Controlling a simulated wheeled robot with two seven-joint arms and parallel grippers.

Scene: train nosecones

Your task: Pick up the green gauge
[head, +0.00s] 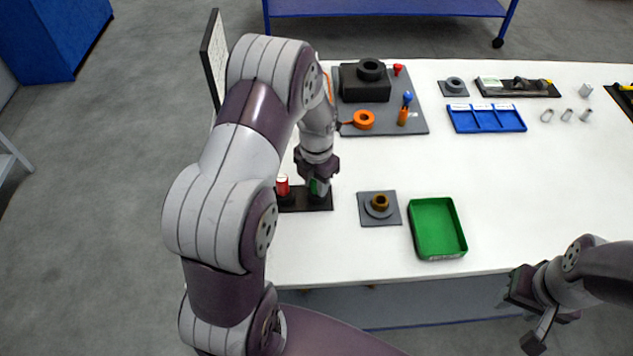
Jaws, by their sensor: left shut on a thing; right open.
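The green gauge (316,187) shows as a small patch of green between the fingers of my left gripper (317,188). My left gripper points down and is shut on it, just above a black holder (293,206) at the table's left side. My own arm and gripper hide much of the gauge, and I cannot tell whether it touches the holder. A red gauge (282,185) stands upright in the same holder, left of the gripper. My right gripper (525,316) is open and empty, off the table's front edge at the lower right.
A grey plate with a brass-coloured ring (380,203) and an empty-looking green tray (416,236) lie right of the holder. Behind are a grey mat (414,121) with tools and a blue tray (487,129). The table's right middle is clear.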

